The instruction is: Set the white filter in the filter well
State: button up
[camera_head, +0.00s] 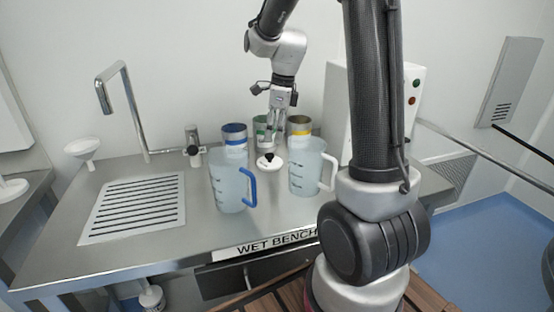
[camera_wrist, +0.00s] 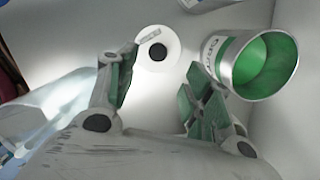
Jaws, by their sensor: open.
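A round white piece with a black centre, which looks like the white filter (camera_head: 269,162), lies on the steel bench between the two jugs. In the wrist view the white filter (camera_wrist: 172,40) shows beyond the fingertips, with a small grey label at its edge. My gripper (camera_head: 271,138) points down just behind and above it. The gripper (camera_wrist: 158,80) is open and nothing is between its fingers. I cannot make out which thing is the filter well.
Blue (camera_head: 235,140), green (camera_head: 260,126) and yellow (camera_head: 299,126) banded cans stand behind; the green can (camera_wrist: 262,66) is close to my right finger. A blue-handled jug (camera_head: 228,180) and white-handled jug (camera_head: 305,168) flank the filter.

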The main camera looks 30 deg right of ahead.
aim_at(270, 154)
jog(key=f, duration=0.2)
jog(key=a+f, duration=0.1)
jog(key=f, duration=0.4)
jog(key=shift+w+a+f, duration=0.2)
jog(key=shift+w, duration=0.05)
jog(key=shift+c, duration=0.4)
grip_shut()
